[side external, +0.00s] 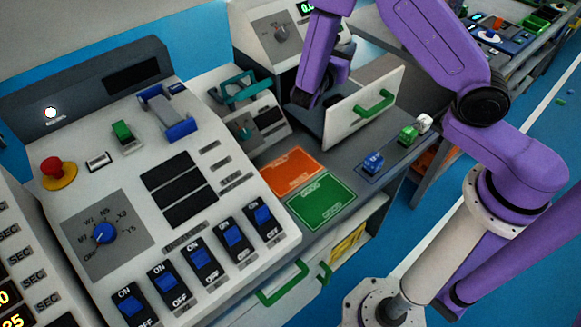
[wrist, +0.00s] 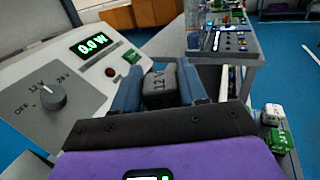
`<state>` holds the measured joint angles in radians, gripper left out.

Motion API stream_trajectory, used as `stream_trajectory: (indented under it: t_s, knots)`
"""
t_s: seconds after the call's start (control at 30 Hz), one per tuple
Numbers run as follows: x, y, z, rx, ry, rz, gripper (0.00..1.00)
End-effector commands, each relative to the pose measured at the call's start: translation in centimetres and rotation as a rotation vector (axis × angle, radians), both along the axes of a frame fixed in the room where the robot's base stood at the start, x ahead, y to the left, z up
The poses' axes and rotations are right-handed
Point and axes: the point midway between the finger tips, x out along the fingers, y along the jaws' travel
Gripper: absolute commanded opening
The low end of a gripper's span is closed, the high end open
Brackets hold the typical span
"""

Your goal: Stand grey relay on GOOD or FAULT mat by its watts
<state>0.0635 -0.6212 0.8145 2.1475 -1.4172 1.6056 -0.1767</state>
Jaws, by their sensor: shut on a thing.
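The grey relay (wrist: 158,90), marked 12V, is between the two blue fingers of my gripper (wrist: 160,88) in the wrist view. My gripper is shut on it. In the side view my gripper (side external: 308,98) is low behind an open drawer front, and the relay is hidden there. The watt display (wrist: 93,46) reads 0.0 W.
The drawer front (side external: 365,110) with a green handle stands between my gripper and the bench's outer edge. Blue (side external: 372,163), green (side external: 408,135) and white (side external: 424,123) relays stand near that edge. A large switch console (side external: 180,190) is left of the mats.

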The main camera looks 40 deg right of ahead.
Motion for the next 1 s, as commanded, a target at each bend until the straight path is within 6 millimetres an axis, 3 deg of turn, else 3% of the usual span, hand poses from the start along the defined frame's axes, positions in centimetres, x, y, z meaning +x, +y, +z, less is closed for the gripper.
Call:
stream_trajectory:
  t_s: [0.37, 0.7, 1.0]
  knots:
    - [-5.4, 5.7, 0.0, 0.008, 0.014, 0.358, 0.06]
    - [-9.4, 10.3, -2.3, 0.013, 0.025, 0.629, 0.06]
    - [-13.4, 13.2, -4.3, 0.01, 0.027, 0.857, 0.06]
